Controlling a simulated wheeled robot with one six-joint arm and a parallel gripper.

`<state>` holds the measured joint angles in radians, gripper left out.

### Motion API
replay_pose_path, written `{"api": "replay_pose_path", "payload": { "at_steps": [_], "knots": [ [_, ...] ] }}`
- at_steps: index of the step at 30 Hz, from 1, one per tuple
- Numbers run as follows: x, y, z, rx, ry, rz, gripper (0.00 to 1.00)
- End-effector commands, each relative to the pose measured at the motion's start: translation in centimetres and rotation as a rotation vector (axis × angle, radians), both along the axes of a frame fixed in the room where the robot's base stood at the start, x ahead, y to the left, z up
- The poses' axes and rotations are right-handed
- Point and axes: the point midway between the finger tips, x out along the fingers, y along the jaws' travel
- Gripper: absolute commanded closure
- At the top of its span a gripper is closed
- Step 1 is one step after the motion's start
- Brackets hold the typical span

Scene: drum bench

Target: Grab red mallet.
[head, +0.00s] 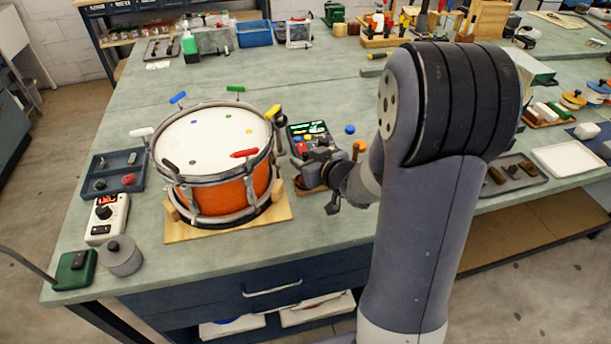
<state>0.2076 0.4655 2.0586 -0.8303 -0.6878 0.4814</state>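An orange-shelled drum (222,198) with a pale head stands on a wooden board at the front left of the bench. A short red bar-shaped piece (245,153) is at its front right rim; it is the clearest match for the red mallet, but I cannot tell if it is a mallet. Similar pieces in other colours sit around the rim. My gripper (322,178) is right of the drum, apart from the red piece. My own wrist partly hides the gripper, and I cannot tell how far its fingers are open.
A dark case with a green display (308,130) lies just behind my gripper, with small coloured items by it. A blue tray (98,163), a white box with a red readout (107,217) and a grey cylinder (120,254) are left of the drum. Bench space behind the drum is clear.

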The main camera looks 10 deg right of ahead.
Motion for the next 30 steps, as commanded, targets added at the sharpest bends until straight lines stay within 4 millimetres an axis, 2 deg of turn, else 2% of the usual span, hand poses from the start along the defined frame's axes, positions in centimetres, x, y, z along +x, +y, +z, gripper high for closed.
{"api": "replay_pose_path", "payload": {
  "at_steps": [1, 6, 14, 27, 30],
  "knots": [
    [0.8, 0.3, -0.2, 0.0, 0.002, 0.003, 0.6],
    [2.1, 0.8, -0.8, -0.001, 0.001, 0.001, 0.6],
    [2.3, 0.8, -0.9, -0.001, 0.001, 0.0, 0.6],
    [2.3, 0.8, -0.9, -0.001, 0.001, 0.0, 0.95],
    [2.3, 0.8, -0.9, -0.001, 0.001, 0.0, 1.0]
  ]
}}
